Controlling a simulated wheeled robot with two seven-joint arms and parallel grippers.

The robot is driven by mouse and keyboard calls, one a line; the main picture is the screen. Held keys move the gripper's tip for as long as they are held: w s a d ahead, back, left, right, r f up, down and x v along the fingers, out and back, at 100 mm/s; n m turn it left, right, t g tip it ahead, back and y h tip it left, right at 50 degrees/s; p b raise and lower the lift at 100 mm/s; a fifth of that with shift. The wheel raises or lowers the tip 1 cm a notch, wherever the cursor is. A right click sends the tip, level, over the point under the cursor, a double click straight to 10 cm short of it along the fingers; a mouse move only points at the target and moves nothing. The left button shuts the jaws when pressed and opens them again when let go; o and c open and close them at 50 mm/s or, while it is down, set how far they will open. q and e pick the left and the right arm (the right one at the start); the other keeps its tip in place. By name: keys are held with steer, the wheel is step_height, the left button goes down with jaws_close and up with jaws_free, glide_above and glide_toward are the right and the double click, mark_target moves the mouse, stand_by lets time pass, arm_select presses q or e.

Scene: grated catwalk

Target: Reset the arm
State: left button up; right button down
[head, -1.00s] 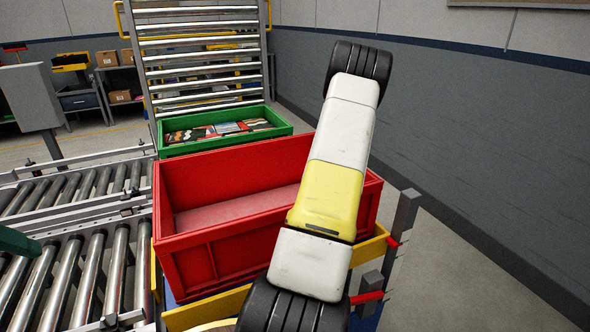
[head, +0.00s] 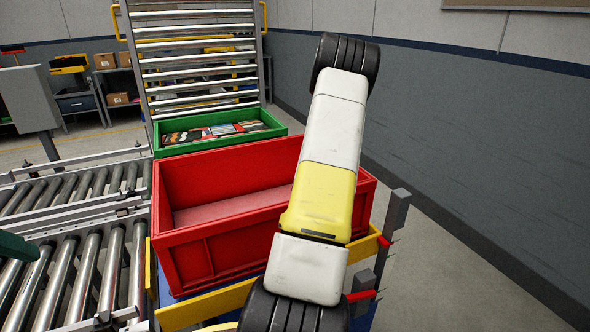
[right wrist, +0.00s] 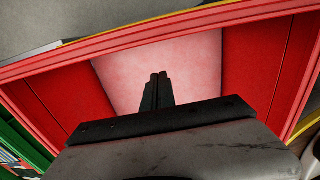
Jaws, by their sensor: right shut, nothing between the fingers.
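My right arm (head: 325,190) crosses the right half of the head view, its white and yellow links rising over the red crate. In the right wrist view my right gripper (right wrist: 158,78) is shut with its fingers together and nothing between them. It points toward the pale pinkish floor (right wrist: 195,65) of the red crate (right wrist: 252,65). The gripper itself does not show in the head view. My left gripper is not in either view.
The red crate (head: 210,255) stands on a yellow-edged stand (head: 205,305). A green crate (head: 222,142) with small items is behind it. Roller conveyors (head: 70,275) run at the left. A grey wall (head: 450,130) bounds the right, with bare floor before it.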

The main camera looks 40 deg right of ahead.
step_height(320, 180, up, 6)
steer(key=a+r+m+t, duration=0.15)
steer(key=a+r, duration=0.25)
steer(key=a, duration=0.4)
steer(key=s+a+r+m, duration=0.1)
steer(key=a+r+m, duration=0.1)
steer(key=a+r, duration=0.45)
steer(key=a+r+m+t, duration=0.1)
steer(key=a+r+m, duration=0.15)
steer(key=a, duration=0.65)
steer(key=s+a+f+m+t+y, duration=0.1)
steer(key=s+a+m, duration=0.8)
steer(key=s+a, duration=0.9)
steer(key=a+t+y, duration=0.1)
steer(key=a+t, duration=0.1)
steer(key=a, duration=0.1)
steer(key=shift+s+a+t, duration=0.3)
steer(key=shift+t, duration=0.05)
